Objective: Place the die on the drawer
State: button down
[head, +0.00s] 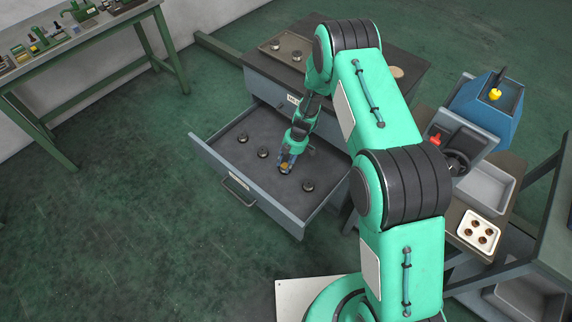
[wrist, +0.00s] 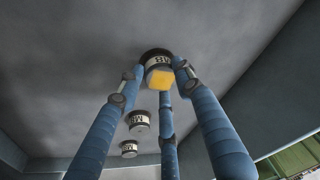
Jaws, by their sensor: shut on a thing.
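The drawer (head: 215,160) is pulled out of the grey cabinet (head: 268,92), with a dark floor. My gripper (head: 286,166) is low inside it, among several dark round dies. Whether the held die touches the drawer floor is unclear. Other dies are the left one (head: 242,138), the middle one (head: 263,152) and the right one (head: 308,185).
A tray (head: 294,46) with dark pieces sits on the cabinet top. A white tray (head: 466,231) with several brown pieces and a grey bin (head: 485,187) stand at right, near a blue machine (head: 487,108). A cluttered workbench (head: 85,42) is at upper left. Drawer walls surround my gripper.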

jog(key=shift+f, duration=0.15)
jog(key=c, duration=1.2)
grip_release()
jog(key=p+v, duration=0.2)
jog(key=v, duration=1)
